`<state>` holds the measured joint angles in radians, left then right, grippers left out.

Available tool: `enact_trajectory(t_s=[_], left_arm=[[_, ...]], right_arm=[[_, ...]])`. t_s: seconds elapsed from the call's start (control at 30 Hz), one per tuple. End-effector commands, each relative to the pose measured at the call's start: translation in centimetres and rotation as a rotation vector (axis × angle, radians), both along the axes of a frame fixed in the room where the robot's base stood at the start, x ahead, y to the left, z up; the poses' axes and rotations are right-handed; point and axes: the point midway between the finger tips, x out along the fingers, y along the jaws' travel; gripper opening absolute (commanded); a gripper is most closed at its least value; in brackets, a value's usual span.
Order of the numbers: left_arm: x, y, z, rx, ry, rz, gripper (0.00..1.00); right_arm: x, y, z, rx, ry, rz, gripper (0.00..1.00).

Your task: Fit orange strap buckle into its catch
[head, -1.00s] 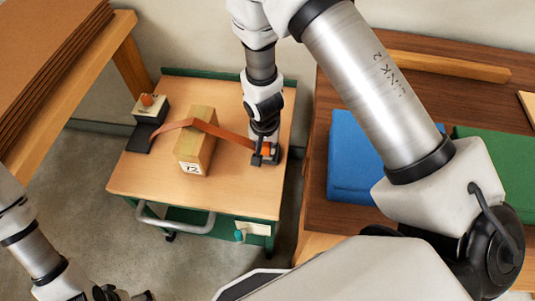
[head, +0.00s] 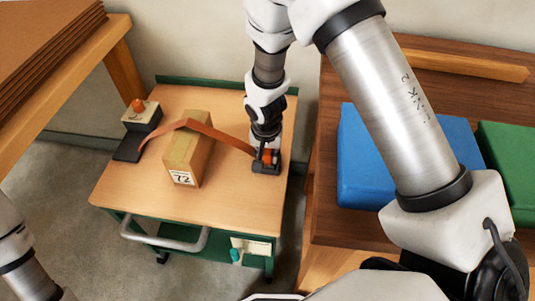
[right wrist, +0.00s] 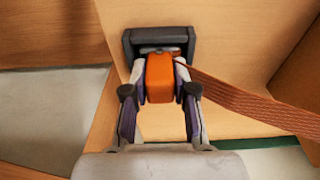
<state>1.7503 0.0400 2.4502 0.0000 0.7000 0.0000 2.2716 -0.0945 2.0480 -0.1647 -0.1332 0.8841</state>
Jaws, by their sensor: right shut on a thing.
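The orange buckle (right wrist: 160,78) sits between the two fingers of my right gripper (right wrist: 159,95), which is shut on it. The dark grey catch (right wrist: 128,48) is right in front of the buckle in the right wrist view; the buckle's front end is at its mouth, and I cannot tell how deep it reaches. In the head view the catch (head: 267,168) stands at the right side of the cart top, under my right gripper. The orange-brown strap (head: 222,136) runs from the buckle over a cardboard box (head: 187,150) to the left side. My left gripper is out of view.
A small box with an orange knob (head: 140,113) and a dark plate (head: 128,152) are at the cart's left. The wooden cart top (head: 225,200) is clear in front. A dark table with blue (head: 360,160) and green (head: 505,160) blocks stands right.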

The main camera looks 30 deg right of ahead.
Motion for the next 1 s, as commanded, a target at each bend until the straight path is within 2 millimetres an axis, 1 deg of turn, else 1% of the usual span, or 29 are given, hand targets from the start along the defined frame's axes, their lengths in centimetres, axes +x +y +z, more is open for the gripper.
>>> enact_trajectory(t_s=[0.03, 0.07, 0.1, 0.57, 0.67, 0.77, 0.83, 1.0], left_arm=[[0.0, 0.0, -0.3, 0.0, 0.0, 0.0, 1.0], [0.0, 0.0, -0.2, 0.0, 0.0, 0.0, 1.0], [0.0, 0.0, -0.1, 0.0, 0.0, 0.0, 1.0], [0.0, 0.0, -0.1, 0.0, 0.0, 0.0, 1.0], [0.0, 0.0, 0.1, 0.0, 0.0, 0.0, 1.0], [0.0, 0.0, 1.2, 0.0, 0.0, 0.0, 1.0], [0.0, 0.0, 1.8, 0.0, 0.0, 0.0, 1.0], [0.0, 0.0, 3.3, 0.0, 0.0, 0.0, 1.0]], right_arm=[[0.0, 0.0, -0.3, 0.0, 0.0, 0.0, 0.0], [0.0, 0.0, -0.2, 0.0, 0.0, 0.0, 0.37], [0.0, 0.0, -0.1, 0.0, 0.0, 0.0, 0.51], [0.0, 0.0, -0.1, 0.0, 0.0, 0.0, 0.52], [0.0, 0.0, 0.2, 0.0, 0.0, 0.0, 0.52], [0.0, 0.0, 1.3, -0.001, -0.001, 0.0, 0.52], [-0.1, 0.1, 2.7, 0.0, -0.002, 0.0, 0.52], [-0.5, 0.5, 7.2, -0.001, -0.004, 0.0, 0.52]])
